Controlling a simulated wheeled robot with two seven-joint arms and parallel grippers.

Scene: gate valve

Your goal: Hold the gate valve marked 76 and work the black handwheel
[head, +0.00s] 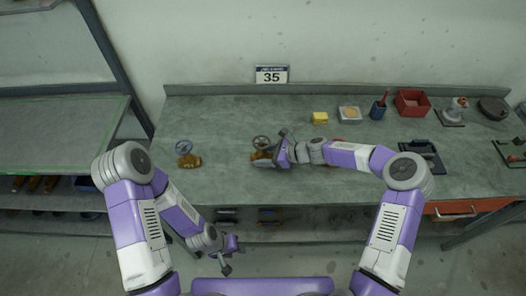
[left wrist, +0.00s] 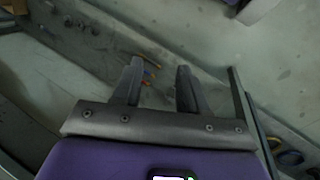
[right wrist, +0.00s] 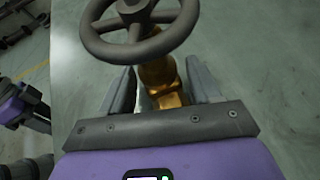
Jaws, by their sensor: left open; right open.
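A brass gate valve (head: 262,157) with a dark handwheel (head: 261,142) stands on the workbench, left of centre. My right gripper (head: 278,148) is at its right side, open. In the right wrist view the black handwheel (right wrist: 139,26) looms over the open fingers, and the brass body (right wrist: 162,82) shows between them; I cannot tell whether they touch it. My left gripper (head: 229,258) is open and empty, low in front of the bench's front edge. Another brass valve (head: 188,161) with a blue handwheel stands further left. No number 76 is readable on either valve.
A sign reading 35 (head: 271,75) stands at the bench's back. A yellow block (head: 320,117), a red bin (head: 412,103) and other items stand to the right. Something red is partly hidden behind my right arm. A shelf rack (head: 60,133) stands left. The bench's left front is clear.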

